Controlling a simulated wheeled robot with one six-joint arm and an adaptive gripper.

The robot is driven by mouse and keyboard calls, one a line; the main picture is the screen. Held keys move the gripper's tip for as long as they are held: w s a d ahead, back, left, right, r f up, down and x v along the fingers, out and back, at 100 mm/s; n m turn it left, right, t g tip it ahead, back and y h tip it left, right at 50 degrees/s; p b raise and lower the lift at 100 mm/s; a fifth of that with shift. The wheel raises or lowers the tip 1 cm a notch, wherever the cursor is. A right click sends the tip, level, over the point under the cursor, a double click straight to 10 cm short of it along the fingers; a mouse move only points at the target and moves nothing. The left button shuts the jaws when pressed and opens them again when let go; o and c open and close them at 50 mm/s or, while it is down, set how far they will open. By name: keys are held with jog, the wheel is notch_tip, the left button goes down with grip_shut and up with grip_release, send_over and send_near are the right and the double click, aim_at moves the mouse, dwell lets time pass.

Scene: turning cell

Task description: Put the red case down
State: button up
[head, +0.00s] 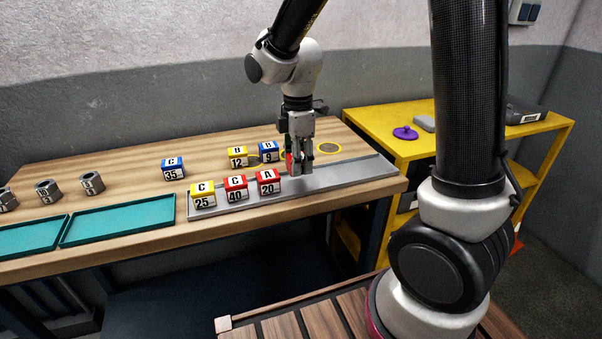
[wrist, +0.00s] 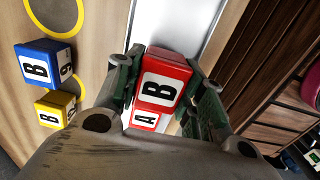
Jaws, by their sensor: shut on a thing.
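My gripper (head: 299,165) is shut on a red case marked B (wrist: 161,82), which sits between its two fingers in the wrist view. In the head view the fingers hide most of it, and only a red sliver (head: 289,163) shows. The gripper is over the grey metal tray (head: 345,176), just right of the red case marked A 20 (head: 267,184). That A case also shows close beside the held case in the wrist view (wrist: 146,119). I cannot tell whether the held case touches the tray or its neighbour.
A yellow C 25 case (head: 202,196) and a red C 40 case (head: 236,190) stand left in the tray. Behind are blue (head: 173,170) and yellow (head: 237,157) cases and a blue B 9 case (head: 268,152). The tray's right part is clear.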

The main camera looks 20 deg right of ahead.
jog(key=shift+f, duration=1.75)
jog(key=shift+f, duration=0.1)
jog(key=o, duration=1.1)
